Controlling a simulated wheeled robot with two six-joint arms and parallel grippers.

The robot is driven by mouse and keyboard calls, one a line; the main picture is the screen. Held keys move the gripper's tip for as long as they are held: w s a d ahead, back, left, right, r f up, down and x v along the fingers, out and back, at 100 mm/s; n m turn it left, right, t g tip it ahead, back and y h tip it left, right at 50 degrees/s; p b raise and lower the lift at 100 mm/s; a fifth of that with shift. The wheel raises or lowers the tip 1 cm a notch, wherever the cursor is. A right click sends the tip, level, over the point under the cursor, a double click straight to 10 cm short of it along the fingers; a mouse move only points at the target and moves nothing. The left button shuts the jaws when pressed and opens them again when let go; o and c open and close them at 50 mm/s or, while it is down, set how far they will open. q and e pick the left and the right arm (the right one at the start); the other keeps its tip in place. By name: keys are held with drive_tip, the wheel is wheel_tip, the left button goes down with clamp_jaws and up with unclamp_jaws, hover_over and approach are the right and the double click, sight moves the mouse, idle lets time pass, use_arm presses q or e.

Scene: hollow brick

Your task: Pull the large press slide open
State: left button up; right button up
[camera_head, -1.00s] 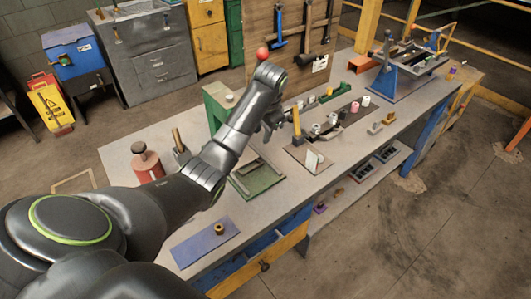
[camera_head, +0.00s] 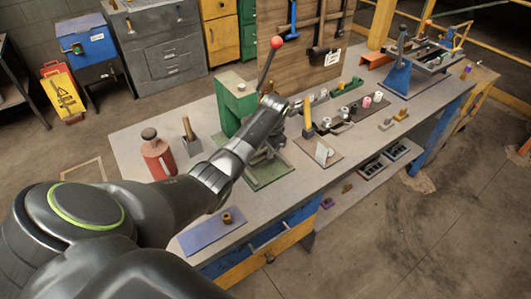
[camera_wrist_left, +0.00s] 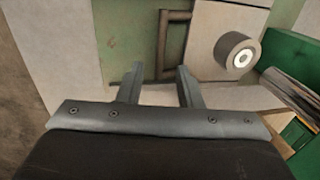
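The green press (camera_head: 237,104) stands on the bench, with a lever topped by a red ball (camera_head: 276,42). A green base plate (camera_head: 268,178) lies in front of it, partly hidden by my left arm. My left gripper (camera_head: 272,146) is low over this plate, mostly hidden by its own wrist. In the left wrist view its two fingers (camera_wrist_left: 160,78) are apart with nothing between them. Just beyond them is a dark bar-shaped handle (camera_wrist_left: 174,42) on a green surface, beside a pale plate (camera_wrist_left: 205,40) with a round grey knob (camera_wrist_left: 238,55). I cannot tell which part is the slide. My right gripper is out of view.
A red bottle (camera_head: 157,155) and a dark block with a wooden handle (camera_head: 190,138) stand left of the press. A blue plate (camera_head: 211,232) lies at the front. A small board with a white card (camera_head: 322,152) and a yellow-handled tool (camera_head: 308,118) are close on the right.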

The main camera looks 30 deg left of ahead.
sight(266, 159)
use_arm(q)
drive_tip(key=shift+w+a+f, duration=0.1)
drive_tip(key=shift+a+f, duration=0.05)
drive_tip(key=shift+f, duration=0.75)
drive_tip(key=shift+w+a+f, duration=0.1)
drive_tip(key=shift+a+f, duration=0.05)
drive_tip(key=shift+f, duration=0.75)
clamp_jaws()
